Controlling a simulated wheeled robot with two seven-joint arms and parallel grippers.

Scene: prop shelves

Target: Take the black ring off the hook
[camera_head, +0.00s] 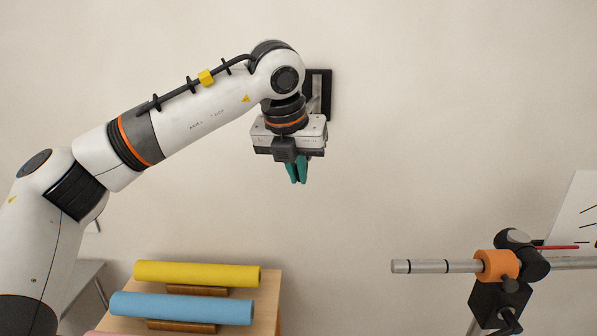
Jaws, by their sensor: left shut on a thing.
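My left gripper (298,181) hangs down in front of the wall near the top middle, its teal fingers close together. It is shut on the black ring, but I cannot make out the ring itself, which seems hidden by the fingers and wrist. A black wall plate with a metal hook piece (318,97) shows just behind my left wrist, partly covered by it. Whether the ring still touches the hook cannot be seen. My right gripper is not in view.
A wooden stand (268,300) at the lower left holds a yellow roll (197,273) and a blue roll (182,308). A metal rod (440,266) with an orange collar (497,265) on a black clamp stands at the lower right. The space between is free.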

